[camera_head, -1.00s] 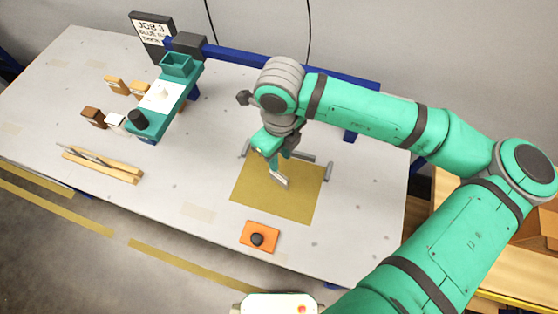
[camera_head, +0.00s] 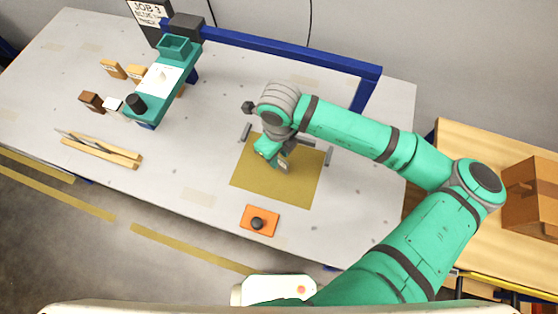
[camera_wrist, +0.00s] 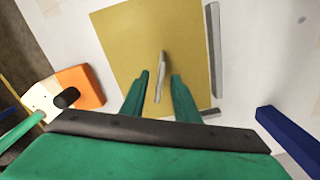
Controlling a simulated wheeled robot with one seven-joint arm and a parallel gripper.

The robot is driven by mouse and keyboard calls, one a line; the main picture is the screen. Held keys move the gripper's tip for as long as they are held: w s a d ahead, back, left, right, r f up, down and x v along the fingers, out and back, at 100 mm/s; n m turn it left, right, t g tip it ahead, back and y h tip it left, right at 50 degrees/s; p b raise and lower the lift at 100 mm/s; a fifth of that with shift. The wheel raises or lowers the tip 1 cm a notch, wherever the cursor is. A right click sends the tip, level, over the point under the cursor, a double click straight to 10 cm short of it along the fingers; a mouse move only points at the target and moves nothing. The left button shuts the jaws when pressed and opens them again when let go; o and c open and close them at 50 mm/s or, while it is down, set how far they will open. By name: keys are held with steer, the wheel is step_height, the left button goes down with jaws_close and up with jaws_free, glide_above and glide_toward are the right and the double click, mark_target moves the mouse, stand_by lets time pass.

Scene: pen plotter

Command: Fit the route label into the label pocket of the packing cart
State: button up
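A thin pale grey plate (camera_head: 284,163), possibly the route label, is over the yellow-brown mat on the table. In the wrist view the pale plate (camera_wrist: 161,76) shows edge-on between my two green fingers. My gripper (camera_wrist: 160,76) is open around it, with mat visible on both sides of the plate. In the head view my gripper (camera_head: 280,160) points down over the mat and partly hides the plate. I cannot make out a label pocket. I cannot tell which thing is the packing cart.
An orange block with a black knob (camera_head: 258,222) stands in front. A teal fixture (camera_head: 150,100), small blocks and wooden strips (camera_head: 100,152) are at left. A cardboard box (camera_head: 530,195) sits on a wooden surface at right.

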steer(key=shift+f, duration=0.55)
jaws_close()
steer(key=shift+r, duration=0.1)
